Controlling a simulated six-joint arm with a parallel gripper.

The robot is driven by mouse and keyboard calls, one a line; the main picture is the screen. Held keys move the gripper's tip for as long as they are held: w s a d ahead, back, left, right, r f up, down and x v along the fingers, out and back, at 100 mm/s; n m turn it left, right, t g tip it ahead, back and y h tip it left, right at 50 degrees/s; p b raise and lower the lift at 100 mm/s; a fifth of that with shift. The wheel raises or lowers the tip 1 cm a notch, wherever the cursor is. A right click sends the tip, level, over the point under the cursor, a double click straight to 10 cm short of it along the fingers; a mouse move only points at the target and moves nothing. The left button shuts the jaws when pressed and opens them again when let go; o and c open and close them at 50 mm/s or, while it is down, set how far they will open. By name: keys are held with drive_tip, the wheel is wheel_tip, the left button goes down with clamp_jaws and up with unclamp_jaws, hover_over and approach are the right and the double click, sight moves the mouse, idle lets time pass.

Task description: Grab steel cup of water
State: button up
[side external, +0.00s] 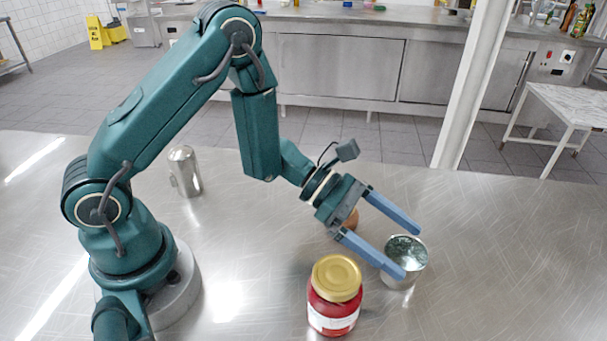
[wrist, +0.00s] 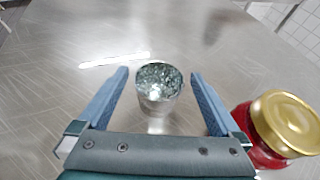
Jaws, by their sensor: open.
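The steel cup of water (side external: 403,266) stands upright on the steel table, its rippled water showing at the open top. My gripper (side external: 412,252) is open, with its two blue fingers reaching toward the cup from the left. In the wrist view the cup (wrist: 158,88) sits between the fingertips of my gripper (wrist: 157,74), with a gap on both sides. In the side view the near finger overlaps part of the cup's rim. The gripper holds nothing.
A red jar with a gold lid (side external: 335,295) stands close to the near finger; it shows at the right in the wrist view (wrist: 280,130). A brownish round object (side external: 351,220) is partly hidden behind my gripper. A steel shaker (side external: 185,171) stands farther left. The table beyond the cup is clear.

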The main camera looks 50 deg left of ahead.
sight(422, 267)
drive_tip(key=shift+d+f, duration=0.15)
drive_tip(key=shift+f, duration=0.5)
drive_tip(key=shift+x, duration=2.4)
drive_tip(key=c, duration=1.2)
drive_tip(key=shift+r, duration=0.1)
